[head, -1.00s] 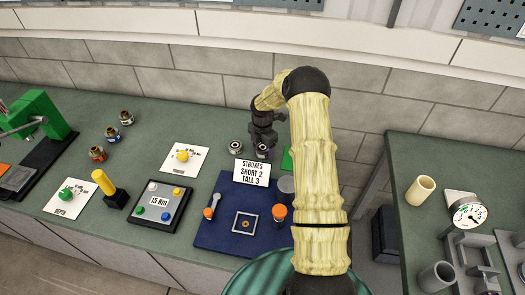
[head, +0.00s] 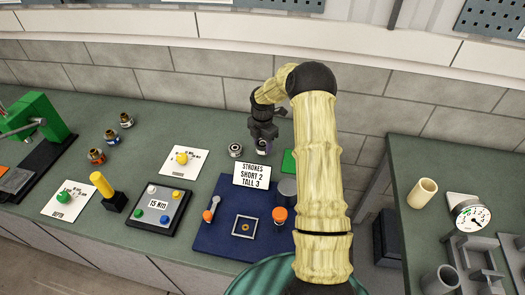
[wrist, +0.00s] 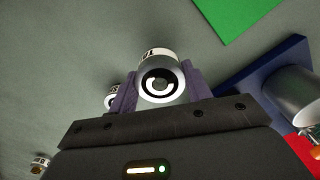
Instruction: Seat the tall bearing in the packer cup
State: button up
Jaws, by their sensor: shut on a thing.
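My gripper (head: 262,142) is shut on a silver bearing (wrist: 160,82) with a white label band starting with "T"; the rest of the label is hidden. Purple-grey fingers clasp it from both sides in the wrist view. In the head view the bearing (head: 262,148) is partly covered by the gripper, behind the strokes sign. A grey cylinder (head: 287,184) stands at the back right of the blue board (head: 215,238), partly behind my arm; it looks like the packer cup, but I see no name on it. It also shows at right in the wrist view (wrist: 297,88).
Another silver bearing (head: 235,150) stands left of my gripper. A sign (head: 252,174) reads "STROKES SHORT 2 TALL 3". A green pad (head: 289,162) lies to the right.

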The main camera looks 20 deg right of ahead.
aim_at(263, 143)
notch_tip(263, 143, up, 7)
jog(key=shift+f+b, duration=0.2)
jog(key=shift+b, duration=0.45)
